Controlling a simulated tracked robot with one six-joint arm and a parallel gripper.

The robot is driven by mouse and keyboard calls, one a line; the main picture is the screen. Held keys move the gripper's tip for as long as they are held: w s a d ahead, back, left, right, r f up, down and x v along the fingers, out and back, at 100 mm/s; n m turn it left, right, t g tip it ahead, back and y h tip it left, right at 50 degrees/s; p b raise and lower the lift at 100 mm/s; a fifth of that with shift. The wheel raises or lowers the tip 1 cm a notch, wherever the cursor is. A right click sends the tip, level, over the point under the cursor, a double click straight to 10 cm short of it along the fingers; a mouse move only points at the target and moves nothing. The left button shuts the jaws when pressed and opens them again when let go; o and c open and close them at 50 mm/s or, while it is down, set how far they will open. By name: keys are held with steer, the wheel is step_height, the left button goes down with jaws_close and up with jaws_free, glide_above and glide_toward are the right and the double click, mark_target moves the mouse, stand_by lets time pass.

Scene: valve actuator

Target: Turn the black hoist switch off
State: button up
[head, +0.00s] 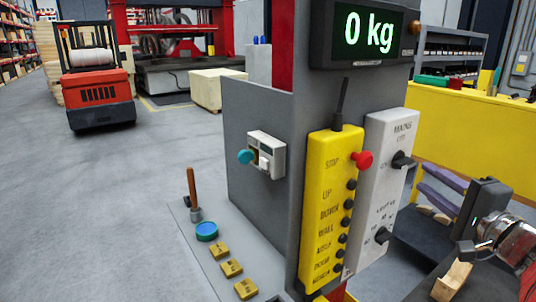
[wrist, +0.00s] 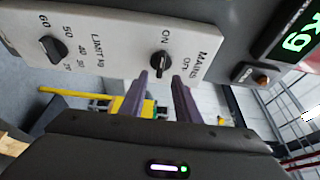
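The white control box (head: 377,200) carries a black rotary switch (head: 403,161) under the word MAINS, with OFF above it and ON at its left. In the wrist view this switch (wrist: 161,62) appears turned with its handle in line with ON. A second black knob (head: 382,235), marked LIMIT kg, is lower on the box. My gripper (head: 422,177) is right of the box, its two purple fingers apart and empty. In the wrist view, the gripper's fingertips (wrist: 160,75) lie to either side of the switch's line; whether they touch it cannot be told.
A yellow pendant (head: 331,205) with a red STOP button and several black buttons hangs left of the white box. A display (head: 365,35) reading 0 kg is above. A grey post (head: 308,100) stands behind. A wooden block (head: 451,281) lies below my gripper.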

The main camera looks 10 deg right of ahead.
mark_target(408, 165)
steer(key=shift+w+d, duration=0.15)
steer(key=shift+w, duration=3.05)
steer(key=shift+c, duration=0.6)
jaws_close()
